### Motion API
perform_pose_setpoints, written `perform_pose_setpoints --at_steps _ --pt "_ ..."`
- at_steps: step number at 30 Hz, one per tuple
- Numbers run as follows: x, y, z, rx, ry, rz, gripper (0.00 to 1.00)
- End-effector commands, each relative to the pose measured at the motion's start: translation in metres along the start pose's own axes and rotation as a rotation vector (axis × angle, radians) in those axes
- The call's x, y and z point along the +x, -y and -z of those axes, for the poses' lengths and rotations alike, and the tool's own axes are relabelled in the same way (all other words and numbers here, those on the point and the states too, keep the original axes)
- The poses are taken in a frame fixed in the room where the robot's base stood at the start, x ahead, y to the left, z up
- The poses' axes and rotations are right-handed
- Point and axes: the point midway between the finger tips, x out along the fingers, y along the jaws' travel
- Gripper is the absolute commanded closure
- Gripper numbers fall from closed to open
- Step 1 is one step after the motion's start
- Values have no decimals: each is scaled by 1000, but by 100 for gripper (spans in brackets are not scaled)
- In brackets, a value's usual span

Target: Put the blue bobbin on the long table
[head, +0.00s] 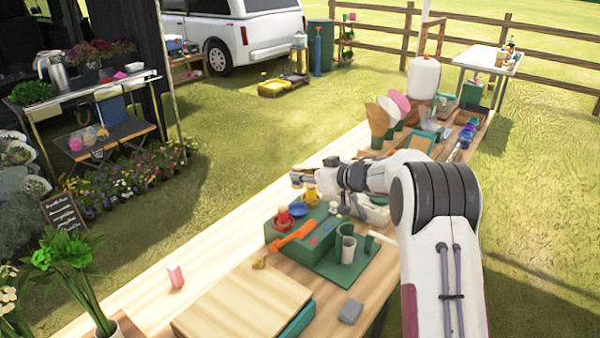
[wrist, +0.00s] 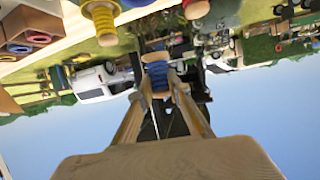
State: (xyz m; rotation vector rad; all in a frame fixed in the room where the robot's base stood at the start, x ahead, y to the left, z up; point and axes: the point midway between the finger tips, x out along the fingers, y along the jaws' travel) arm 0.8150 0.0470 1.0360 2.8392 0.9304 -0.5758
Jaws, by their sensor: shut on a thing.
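The blue bobbin (wrist: 158,80), with ribbed blue thread and a pale wooden end, is between the fingers of my gripper (wrist: 160,92) in the wrist view. In the head view my gripper (head: 302,177) reaches left over the table, above the green block; the bobbin is too small to make out there. The long table (head: 222,262) has a pale wooden top and runs from lower left to upper right. A yellow bobbin (head: 310,195) and a red bobbin (head: 284,217) stand at the green block (head: 284,236); the yellow one also shows in the wrist view (wrist: 103,18).
A blue round item (head: 299,210) sits between the red and yellow bobbins. Bare tabletop lies left of the block.

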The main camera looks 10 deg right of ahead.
Motion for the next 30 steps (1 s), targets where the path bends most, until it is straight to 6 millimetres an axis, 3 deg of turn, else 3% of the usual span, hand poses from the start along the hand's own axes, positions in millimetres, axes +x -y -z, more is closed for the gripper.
perform_pose_setpoints --at_steps 12,20,30 --pt "0 -3 4 -9 -1 22 99" --pt "-3 -6 -7 11 0 -20 99" --pt "-21 -5 -20 57 -2 -132 99"
